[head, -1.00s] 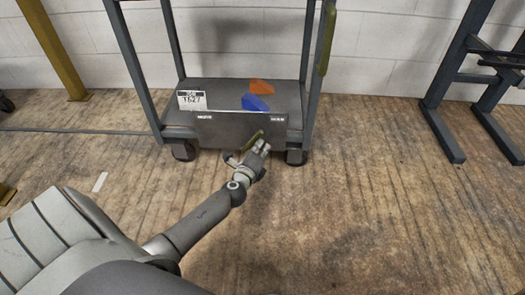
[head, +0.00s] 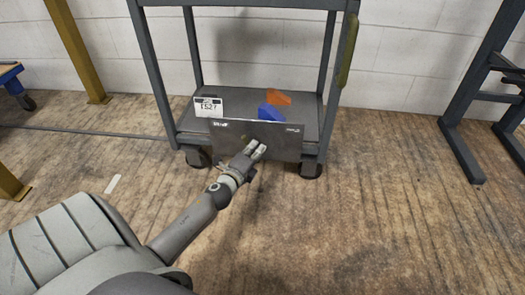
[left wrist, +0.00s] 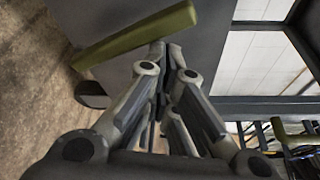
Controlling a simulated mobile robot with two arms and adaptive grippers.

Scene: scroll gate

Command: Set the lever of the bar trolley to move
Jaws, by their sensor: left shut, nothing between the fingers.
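The bar trolley (head: 165,80) stands against the white wall, with a grey front panel (head: 280,147) on its lower shelf. Small white labels sit at the panel's left and right ends; their words are too small to read. The olive-green lever (left wrist: 135,36) shows in the left wrist view as a slanted bar across the fingertips, very close to them; whether they touch is unclear. I cannot make it out clearly in the head view. My left gripper (head: 257,150) is shut and empty, in front of the panel; its fingers also show in the left wrist view (left wrist: 165,52). My right gripper is out of view.
An orange block (head: 279,97) and a blue block (head: 270,113) lie on the lower shelf beside a numbered card (head: 208,107). A dark rack (head: 465,120) stands right, yellow posts (head: 78,50) left. The floor (head: 390,230) to the front right is clear.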

